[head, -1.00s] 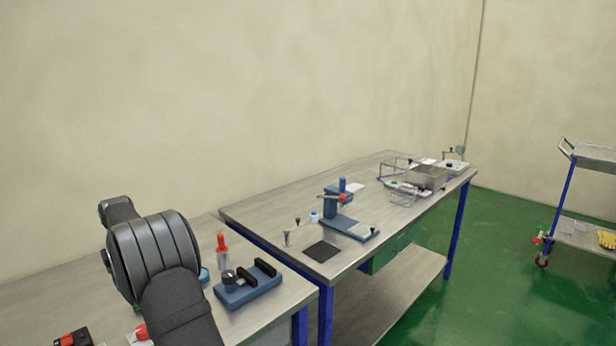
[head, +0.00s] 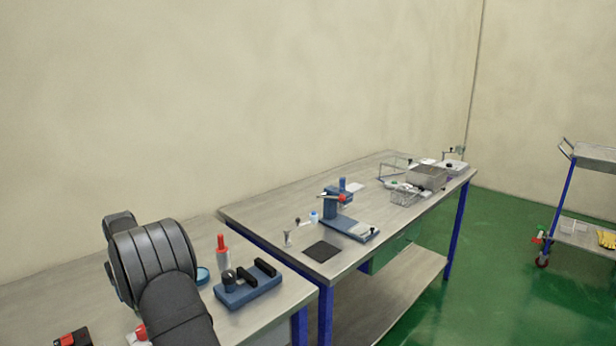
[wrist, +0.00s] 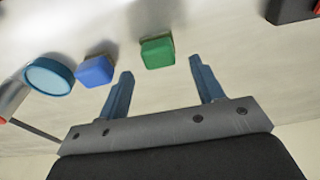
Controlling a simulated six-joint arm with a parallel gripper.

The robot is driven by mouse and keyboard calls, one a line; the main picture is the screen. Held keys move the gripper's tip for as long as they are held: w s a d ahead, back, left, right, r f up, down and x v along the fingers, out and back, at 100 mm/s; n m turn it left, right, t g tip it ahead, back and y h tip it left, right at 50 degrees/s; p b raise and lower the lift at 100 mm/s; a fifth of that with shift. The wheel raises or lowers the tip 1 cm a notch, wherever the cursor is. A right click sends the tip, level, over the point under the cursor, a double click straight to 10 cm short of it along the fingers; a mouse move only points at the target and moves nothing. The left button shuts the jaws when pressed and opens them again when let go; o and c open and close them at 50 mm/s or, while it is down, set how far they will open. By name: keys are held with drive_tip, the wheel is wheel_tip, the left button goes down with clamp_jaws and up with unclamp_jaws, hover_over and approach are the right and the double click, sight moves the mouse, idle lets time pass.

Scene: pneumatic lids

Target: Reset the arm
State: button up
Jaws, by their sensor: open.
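My arm (head: 160,275) stands at the lower left of the head view, over the near workbench. In that view it hides my gripper. In the wrist view my gripper (wrist: 163,88) is open, with its two blue fingers wide apart and nothing between them. Beyond the fingertips a green block (wrist: 157,52) and a blue block (wrist: 96,71) rest on the grey bench top, apart from the fingers. A round teal-rimmed lid or dish (wrist: 49,76) lies left of the blue block.
On the near bench are a blue fixture with black jaws (head: 248,287) and a red-capped bottle (head: 222,252). A second bench holds a blue press (head: 338,207), a black mat (head: 322,251) and a wire basket (head: 405,197). A trolley (head: 583,235) stands at right.

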drive_tip(key=w+d+r, duration=0.2)
drive_tip(key=d+r, duration=0.5)
drive_tip(key=d, duration=0.5)
drive_tip(key=s+d+r+n+g, duration=0.2)
drive_tip(key=s+d+n, duration=0.4)
drive_tip(key=n, duration=1.2)
drive_tip(key=shift+s+r+g, duration=0.15)
drive_tip(key=shift+g, duration=0.15)
drive_tip(key=o, duration=0.4)
drive_tip(key=shift+s+a+r, duration=0.1)
drive_tip(key=shift+a, duration=0.05)
drive_tip(key=shift+c, duration=0.2)
drive_tip(key=o, duration=0.5)
drive_tip(key=s+a+r+t+h, duration=0.1)
drive_tip(key=s+a+r, duration=0.7)
drive_tip(key=r, duration=0.1)
drive_tip(key=shift+s+a+r, duration=0.25)
drive_tip(key=shift+s+a, duration=0.05)
drive_tip(key=shift+s, duration=0.05)
wheel_tip(320, 180, down, 10)
drive_tip(key=shift+r, duration=0.15)
